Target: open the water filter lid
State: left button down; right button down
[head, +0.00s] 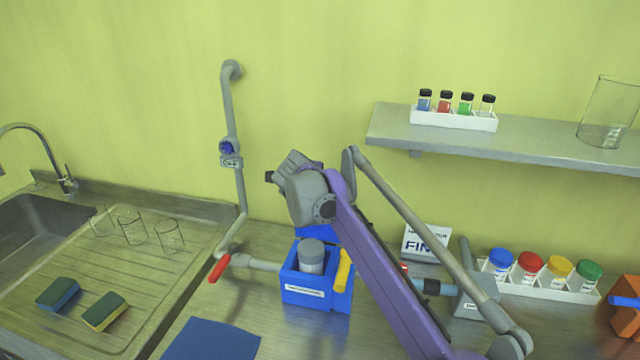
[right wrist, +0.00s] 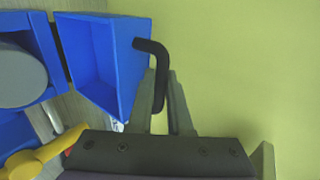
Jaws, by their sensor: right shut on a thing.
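The water filter is a blue box (head: 302,290) on the counter, with a grey cylinder (head: 311,252) inside and a yellow handle (head: 343,272) at its right side. Its blue lid (head: 316,231) stands raised at the back of the box, mostly behind my right wrist. In the right wrist view the lid (right wrist: 97,60) is swung away from the box, its hollow inner side showing, and a black bent handle (right wrist: 152,47) sticks out from it. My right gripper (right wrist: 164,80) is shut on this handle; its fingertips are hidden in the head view. My left gripper is not in view.
A grey pipe with a red valve handle (head: 219,268) runs left of the filter. A blue mat (head: 211,340) lies in front. A FIN sign (head: 426,243) and capped jars (head: 529,266) stand right. A shelf (head: 520,139) hangs above on the right.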

jog(key=c, duration=1.1)
grip_release()
jog(key=shift+s, duration=0.1)
jog(key=v, duration=1)
jog(key=shift+s+a+r+b, duration=0.1)
jog(key=shift+s+r+b, duration=0.15)
jog(key=shift+b, duration=0.15)
